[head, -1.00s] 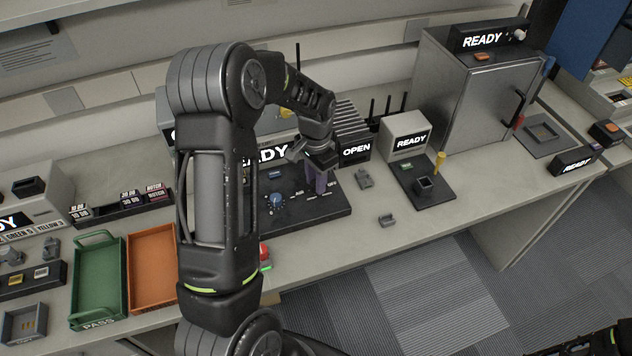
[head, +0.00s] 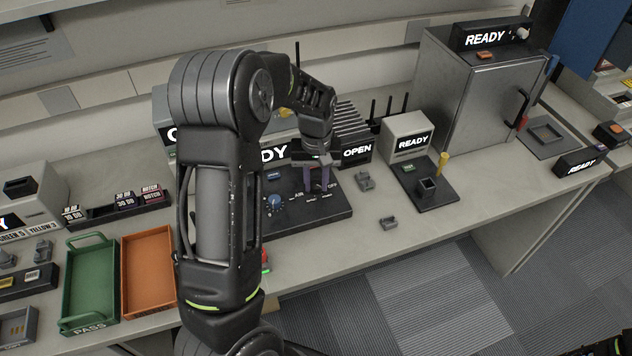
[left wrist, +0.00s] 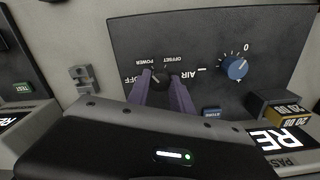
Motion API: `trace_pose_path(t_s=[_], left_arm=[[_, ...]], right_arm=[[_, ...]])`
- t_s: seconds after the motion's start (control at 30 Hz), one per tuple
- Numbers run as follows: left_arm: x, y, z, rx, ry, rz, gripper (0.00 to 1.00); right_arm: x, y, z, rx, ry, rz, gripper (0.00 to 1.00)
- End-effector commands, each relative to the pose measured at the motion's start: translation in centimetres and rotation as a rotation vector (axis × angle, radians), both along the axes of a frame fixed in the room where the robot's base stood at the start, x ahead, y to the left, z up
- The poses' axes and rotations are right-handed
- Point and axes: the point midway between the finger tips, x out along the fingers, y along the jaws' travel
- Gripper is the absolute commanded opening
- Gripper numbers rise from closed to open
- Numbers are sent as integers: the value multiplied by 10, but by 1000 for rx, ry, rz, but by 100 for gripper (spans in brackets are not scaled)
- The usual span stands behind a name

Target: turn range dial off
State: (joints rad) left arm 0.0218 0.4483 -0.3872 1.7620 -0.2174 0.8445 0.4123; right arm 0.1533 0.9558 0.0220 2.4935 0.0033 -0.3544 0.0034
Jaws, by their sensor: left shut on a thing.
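The dark panel (left wrist: 210,30) carries a black dial (left wrist: 159,79) with the words OFF, POWER, OFFSET and AIR printed around it. My left gripper (left wrist: 160,84) has its two purple fingers on either side of this dial and is shut on it. In the head view the same gripper (head: 316,189) points down at the right part of the panel (head: 335,210); the dial itself is mostly hidden there. The dial's exact pointer setting is not clear. A blue knob (left wrist: 235,68), marked with a 0, stands apart; it also shows in the head view (head: 275,203).
A small grey holder (head: 366,181) and another (head: 388,223) lie right of the panel. A dark fixture with a yellow post (head: 443,165) and a metal cabinet (head: 480,110) stand further right. Green (head: 92,285) and orange (head: 149,270) trays are at left.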

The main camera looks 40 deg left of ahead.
Motion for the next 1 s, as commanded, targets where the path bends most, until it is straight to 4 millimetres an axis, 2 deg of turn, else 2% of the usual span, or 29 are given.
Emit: trace_pose_path(t_s=[0.7, 1.0], left_arm=[[0, -1, 1, 1, 2, 670, 0], [0, -1, 0, 0, 3, 861, 0]], right_arm=[[-1, -1, 9, -3, 3, -1, 36], [-2, -1, 14, -4, 6, -2, 36]])
